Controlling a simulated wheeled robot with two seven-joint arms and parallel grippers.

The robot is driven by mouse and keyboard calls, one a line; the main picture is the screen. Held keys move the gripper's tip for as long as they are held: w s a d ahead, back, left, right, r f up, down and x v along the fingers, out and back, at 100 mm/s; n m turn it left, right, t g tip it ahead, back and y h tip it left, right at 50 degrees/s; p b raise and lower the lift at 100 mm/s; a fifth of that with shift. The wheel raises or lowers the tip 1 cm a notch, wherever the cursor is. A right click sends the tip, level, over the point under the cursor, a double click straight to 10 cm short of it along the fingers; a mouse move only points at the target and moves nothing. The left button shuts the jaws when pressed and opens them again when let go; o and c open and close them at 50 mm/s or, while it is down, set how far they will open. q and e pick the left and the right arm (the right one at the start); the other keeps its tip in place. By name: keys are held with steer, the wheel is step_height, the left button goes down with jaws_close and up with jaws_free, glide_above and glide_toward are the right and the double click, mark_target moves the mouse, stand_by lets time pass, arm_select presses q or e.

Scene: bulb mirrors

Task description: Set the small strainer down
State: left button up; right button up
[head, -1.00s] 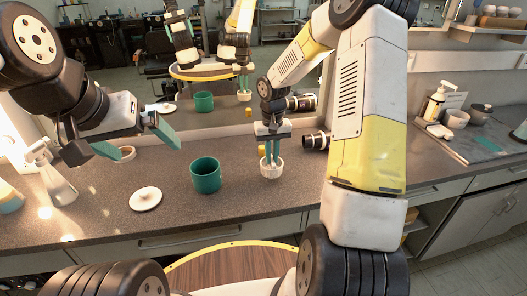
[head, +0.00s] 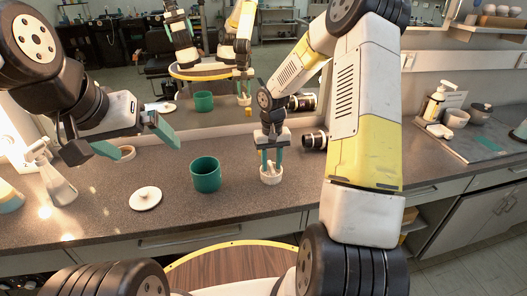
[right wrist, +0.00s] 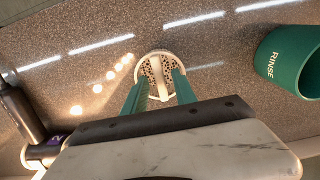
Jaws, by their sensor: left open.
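The small strainer (head: 271,178) is a white, perforated cup with an upright handle. It appears to rest on the dark counter, right of the teal cup. The right wrist view shows the strainer (right wrist: 158,68) from above, with its handle between my fingers. My right gripper (head: 271,163) is over it with its teal fingers spread apart; the right wrist view also shows the gripper (right wrist: 163,78) with gaps beside the handle. My left gripper (head: 132,143) is open and empty above the counter at the left.
A teal cup (head: 205,175), marked RINSE in the right wrist view (right wrist: 288,62), stands left of the strainer. A dark cylinder (head: 315,140) lies behind right. A mirror stands behind.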

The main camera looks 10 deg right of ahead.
mark_target(272, 166)
step_height(272, 166, up, 11)
steer(key=s+r+t, duration=0.3)
steer(key=s+r, duration=0.8)
steer(key=r, duration=0.2)
steer(key=s+a+r+t+y, duration=0.1)
steer(key=s+r+t+y, duration=0.1)
steer(key=s, duration=1.1)
step_height(272, 166, up, 2)
steer(key=shift+s+a+r+t, duration=0.15)
steer(key=shift+a+t, duration=0.15)
steer(key=shift+t, duration=0.3)
